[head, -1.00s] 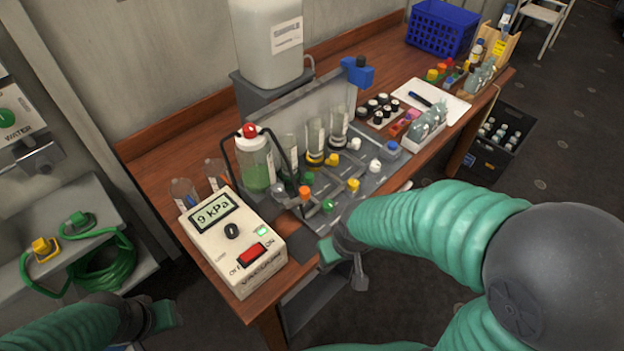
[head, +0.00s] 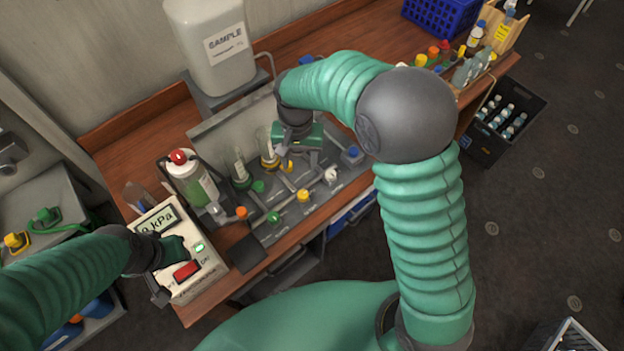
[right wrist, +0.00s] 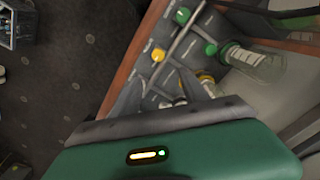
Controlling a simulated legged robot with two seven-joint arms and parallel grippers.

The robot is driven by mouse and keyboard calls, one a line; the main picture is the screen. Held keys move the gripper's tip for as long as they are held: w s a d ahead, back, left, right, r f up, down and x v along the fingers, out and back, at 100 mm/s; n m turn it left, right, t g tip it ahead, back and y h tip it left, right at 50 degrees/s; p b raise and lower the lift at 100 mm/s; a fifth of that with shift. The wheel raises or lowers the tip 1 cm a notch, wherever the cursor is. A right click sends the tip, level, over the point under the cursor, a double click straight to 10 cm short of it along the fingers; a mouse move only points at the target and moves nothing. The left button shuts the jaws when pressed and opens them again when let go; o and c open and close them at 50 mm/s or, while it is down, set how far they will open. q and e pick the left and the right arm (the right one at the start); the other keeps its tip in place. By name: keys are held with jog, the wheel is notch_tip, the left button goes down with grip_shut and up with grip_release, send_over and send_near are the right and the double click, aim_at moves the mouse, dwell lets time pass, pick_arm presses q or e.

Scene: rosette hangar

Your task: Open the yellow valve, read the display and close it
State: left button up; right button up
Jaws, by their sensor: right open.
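A yellow valve knob (head: 303,195) stands on the grey manifold panel (head: 262,235); it also shows in the right wrist view (right wrist: 158,55). A second yellow knob (head: 285,167) sits further back, close to my right gripper (head: 284,160). The right gripper is open above the rear of the panel; its fingers also show in the right wrist view (right wrist: 160,90). I cannot tell whether they touch anything. The display (head: 157,220) on the cream box shows a figure in kPa, its digit hard to read.
A green-filled bottle with a red cap (head: 190,180) and glass vials stand behind the knobs. Orange (head: 241,212) and green (head: 273,217) knobs are near. A sample canister (head: 215,45) stands at the back. My right arm hides the table's right middle.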

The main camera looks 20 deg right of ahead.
jog(key=p, duration=0.1)
send_over(303, 193)
notch_tip(303, 193, down, 7)
jog(key=f, duration=0.3)
jog(key=f+p, duration=0.1)
jog(key=f, duration=0.5)
jog(key=shift+s+d, duration=0.1)
jog(key=shift+d, duration=0.15)
jog(key=shift+a+f, duration=0.1)
jog(key=shift+f, duration=0.05)
jog(key=shift+a, duration=0.35)
jog(key=c, duration=0.5)
jog(key=shift+d, duration=0.25)
grip_shut()
pick_arm(q)
jog(key=v, duration=0.2)
jog(key=shift+a+r, duration=0.3)
